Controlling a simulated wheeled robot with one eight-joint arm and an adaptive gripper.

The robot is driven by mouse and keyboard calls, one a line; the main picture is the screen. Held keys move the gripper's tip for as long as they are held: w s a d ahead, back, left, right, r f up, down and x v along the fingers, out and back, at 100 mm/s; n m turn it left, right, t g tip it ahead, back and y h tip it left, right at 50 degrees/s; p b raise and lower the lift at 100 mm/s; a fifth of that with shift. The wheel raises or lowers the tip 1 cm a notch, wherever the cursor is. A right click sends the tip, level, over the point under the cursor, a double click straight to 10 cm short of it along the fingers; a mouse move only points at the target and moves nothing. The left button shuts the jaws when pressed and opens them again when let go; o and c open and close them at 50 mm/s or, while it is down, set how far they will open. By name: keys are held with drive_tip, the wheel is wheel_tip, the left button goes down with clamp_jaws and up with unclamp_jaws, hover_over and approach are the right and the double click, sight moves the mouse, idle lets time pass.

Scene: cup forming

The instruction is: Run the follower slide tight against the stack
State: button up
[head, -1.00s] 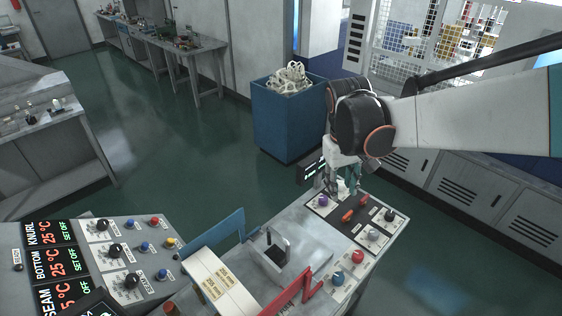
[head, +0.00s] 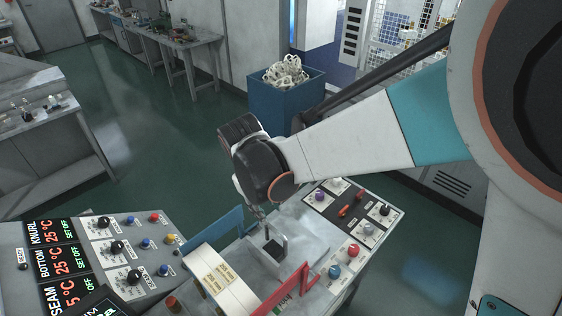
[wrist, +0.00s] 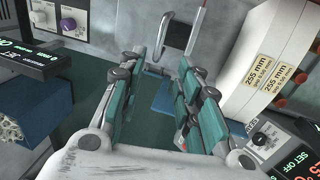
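On the grey bench, a small dark block with an upright metal loop handle (head: 274,246) sits on a pale plate; it may be the follower slide. The loop also shows in the wrist view (wrist: 178,38), beyond my fingertips. A blue upright plate (head: 216,234) stands to its left and a red bracket (head: 291,288) in front. I cannot pick out the stack for certain. My gripper (wrist: 160,72) is open, with teal-padded fingers apart and nothing between them. A blue surface shows below the gap between the fingers. In the head view my wrist mostly hides the gripper.
A cream block with "255 mm" labels (head: 222,283) lies close left of the handle; it fills the wrist view's upper right (wrist: 272,62). A knob panel (head: 348,207) lies right. A heater console (head: 118,255) stands left. A blue bin (head: 287,94) stands behind on open floor.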

sight(274, 230)
drive_tip(key=f+b, duration=0.2)
drive_tip(key=f, duration=0.1)
drive_tip(key=w+d+f+b, duration=0.1)
drive_tip(key=f+b, duration=0.1)
drive_tip(key=f, duration=0.2)
drive_tip(key=f+b, duration=0.2)
drive_tip(key=f, duration=0.2)
drive_tip(key=shift+w+d+f, duration=0.1)
drive_tip(key=shift+w+d, duration=0.15)
drive_tip(key=shift+w, duration=0.15)
drive_tip(key=shift+c, duration=0.5)
clamp_jaws()
